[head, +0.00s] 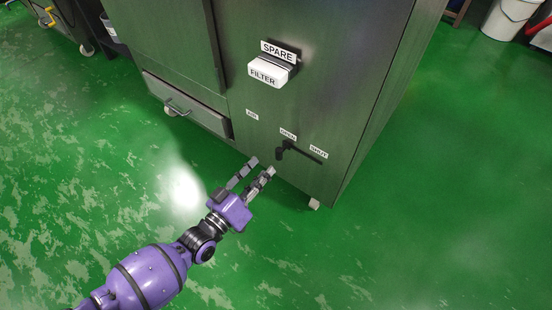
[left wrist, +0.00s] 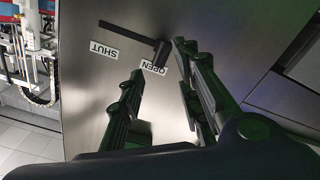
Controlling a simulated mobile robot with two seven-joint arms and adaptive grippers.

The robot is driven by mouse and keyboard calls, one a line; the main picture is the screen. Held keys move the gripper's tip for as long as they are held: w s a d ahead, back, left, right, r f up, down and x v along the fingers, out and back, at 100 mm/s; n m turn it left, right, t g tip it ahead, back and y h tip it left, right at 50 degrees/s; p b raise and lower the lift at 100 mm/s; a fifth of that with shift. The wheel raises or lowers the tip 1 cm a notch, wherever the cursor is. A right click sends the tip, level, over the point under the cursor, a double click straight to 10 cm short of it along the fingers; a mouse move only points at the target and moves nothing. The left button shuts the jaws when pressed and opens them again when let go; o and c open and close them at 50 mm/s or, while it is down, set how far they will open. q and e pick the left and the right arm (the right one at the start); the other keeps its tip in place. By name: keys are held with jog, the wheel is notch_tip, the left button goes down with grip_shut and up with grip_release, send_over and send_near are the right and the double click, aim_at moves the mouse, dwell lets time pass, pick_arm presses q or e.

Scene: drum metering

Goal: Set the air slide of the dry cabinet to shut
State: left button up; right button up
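The dry cabinet (head: 340,90) is a dark metal box. Low on its front is the black air slide knob (head: 282,150), at the OPEN label (head: 288,134), the left end of a dark slot. The slot runs right towards the SHUT label (head: 318,152). In the left wrist view the knob (left wrist: 162,53) stands beside OPEN (left wrist: 153,67), with SHUT (left wrist: 104,50) further left. My left gripper (head: 262,167) is open and empty, just below and left of the knob in the head view. In the left wrist view its fingertips (left wrist: 159,60) appear either side of the knob; contact cannot be told.
A white filter box (head: 268,72) under a SPARE label juts from the cabinet front above the slide. A drawer (head: 187,103) with a handle is to the left. A white bucket (head: 508,18) stands at the back right.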

aim_at(278, 156)
pick_arm(q)
jog(key=b+x, duration=0.2)
jog(key=x, duration=0.5)
jog(key=shift+w+d+f, duration=0.15)
jog(key=shift+w+d, duration=0.05)
jog(key=shift+d, duration=0.05)
grip_shut()
